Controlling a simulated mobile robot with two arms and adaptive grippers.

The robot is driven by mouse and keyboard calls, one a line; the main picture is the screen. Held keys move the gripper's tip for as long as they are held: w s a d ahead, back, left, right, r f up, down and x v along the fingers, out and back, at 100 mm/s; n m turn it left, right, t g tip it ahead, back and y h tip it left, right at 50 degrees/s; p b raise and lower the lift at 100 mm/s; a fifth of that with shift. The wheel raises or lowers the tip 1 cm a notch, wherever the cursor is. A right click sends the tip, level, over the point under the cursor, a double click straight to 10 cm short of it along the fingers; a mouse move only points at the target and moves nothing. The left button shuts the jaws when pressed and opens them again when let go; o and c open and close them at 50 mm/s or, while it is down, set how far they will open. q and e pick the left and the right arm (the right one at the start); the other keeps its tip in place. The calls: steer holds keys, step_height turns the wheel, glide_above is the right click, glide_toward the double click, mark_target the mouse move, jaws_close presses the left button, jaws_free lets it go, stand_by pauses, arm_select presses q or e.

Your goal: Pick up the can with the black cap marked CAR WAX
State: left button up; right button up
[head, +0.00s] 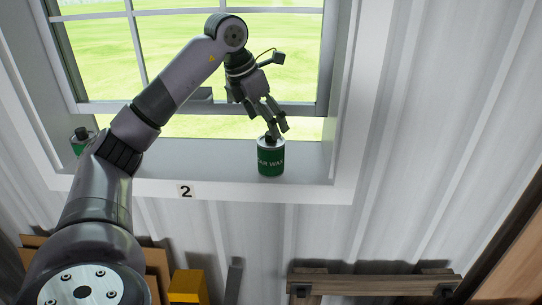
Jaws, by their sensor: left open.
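The CAR WAX can (271,162) is green with a pale top rim and a black cap. It stands upright on the white window sill (222,188), toward the sill's right end. My left gripper (277,131) is open at the can's top, with its fingers pointing down by the black cap. The fingers partly cover the cap, and I cannot tell whether they touch it. My right gripper is not in view.
Another green can (80,139) with a black cap stands at the sill's left end, partly behind my left arm. A label "2" (186,192) is on the sill's front. Below are a yellow box (188,287) and a wooden beam (372,283). The window frame (321,60) rises behind the gripper.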

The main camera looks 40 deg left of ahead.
mark_target(275, 142)
arm_select(q)
steer(key=x, duration=0.3)
steer(key=shift+w+f, duration=0.2)
steer(key=shift+f, duration=0.1)
steer(key=x, duration=0.1)
steer(key=p+x, duration=0.1)
steer(key=x, duration=0.1)
steer(key=p+x, duration=0.1)
steer(key=shift+w+a+f, duration=0.2)
steer(key=shift+w+a, duration=0.05)
steer(key=shift+a, duration=0.05)
steer(key=shift+w+f, duration=0.25)
steer(key=shift+f, duration=0.2)
steer(key=shift+s, duration=0.1)
steer(key=shift+c, duration=0.8)
steer(key=c, duration=1.3)
steer(key=shift+r, duration=0.1)
steer(key=shift+c, duration=0.4)
steer(key=shift+r, duration=0.1)
